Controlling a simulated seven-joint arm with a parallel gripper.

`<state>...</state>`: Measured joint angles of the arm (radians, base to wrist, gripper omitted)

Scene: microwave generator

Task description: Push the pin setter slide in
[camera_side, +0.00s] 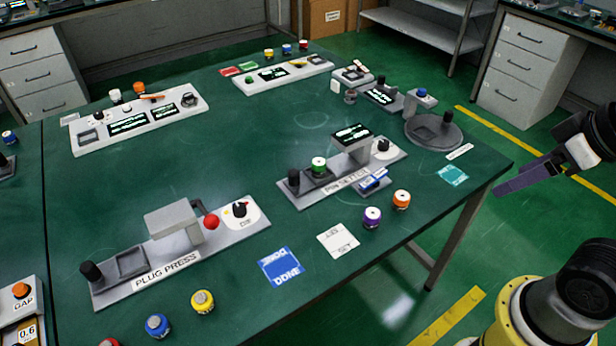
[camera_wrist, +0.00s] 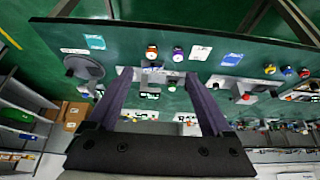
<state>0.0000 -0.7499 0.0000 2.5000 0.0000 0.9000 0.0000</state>
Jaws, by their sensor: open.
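The pin setter (camera_side: 347,183) is a grey station near the table's right side, with a dark display on a raised block. Its slide (camera_side: 318,178) sits left of the block and carries a green part with a white top (camera_side: 319,163). A black knob (camera_side: 293,178) stands at the slide's left end. My gripper (camera_side: 500,190) is off the table's right edge, well apart from the pin setter, open and empty. In the wrist view its two fingers (camera_wrist: 158,76) are spread, with the pin setter (camera_wrist: 155,78) small and far between them.
The plug press (camera_side: 170,262) stands front left. Purple (camera_side: 372,217) and orange (camera_side: 401,200) capped parts, a white card (camera_side: 338,240) and a blue DONE card (camera_side: 281,266) lie in front of the pin setter. A round grey turntable (camera_side: 433,132) stands behind right. The table's middle is clear.

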